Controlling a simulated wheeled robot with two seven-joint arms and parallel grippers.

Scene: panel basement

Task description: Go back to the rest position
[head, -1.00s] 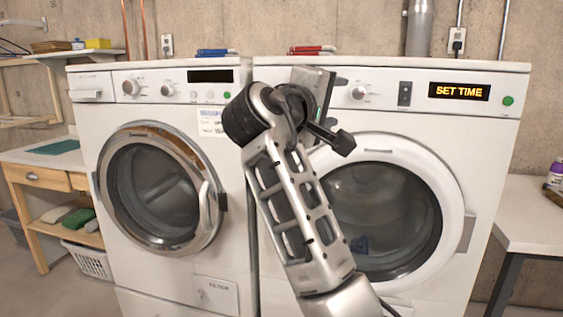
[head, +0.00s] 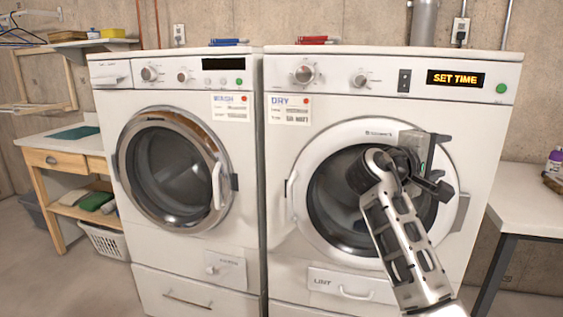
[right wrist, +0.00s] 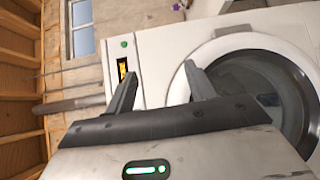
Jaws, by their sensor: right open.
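My right gripper (head: 440,162) is in front of the right-hand machine, the dryer (head: 283,180), and covers part of its round door (head: 300,165). In the right wrist view the two fingers (right wrist: 160,88) stand apart with nothing between them, and the dryer door (right wrist: 215,55) shows behind them. The dryer door looks closed, and the dryer display (head: 455,78) reads "SET TIME". My left gripper does not show in either view.
The washer (head: 245,170) with its closed round door stands left of the dryer. A white table (head: 535,205) is at the right edge. A wooden workbench (head: 60,150) with a basket (head: 105,240) beneath stands at the left.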

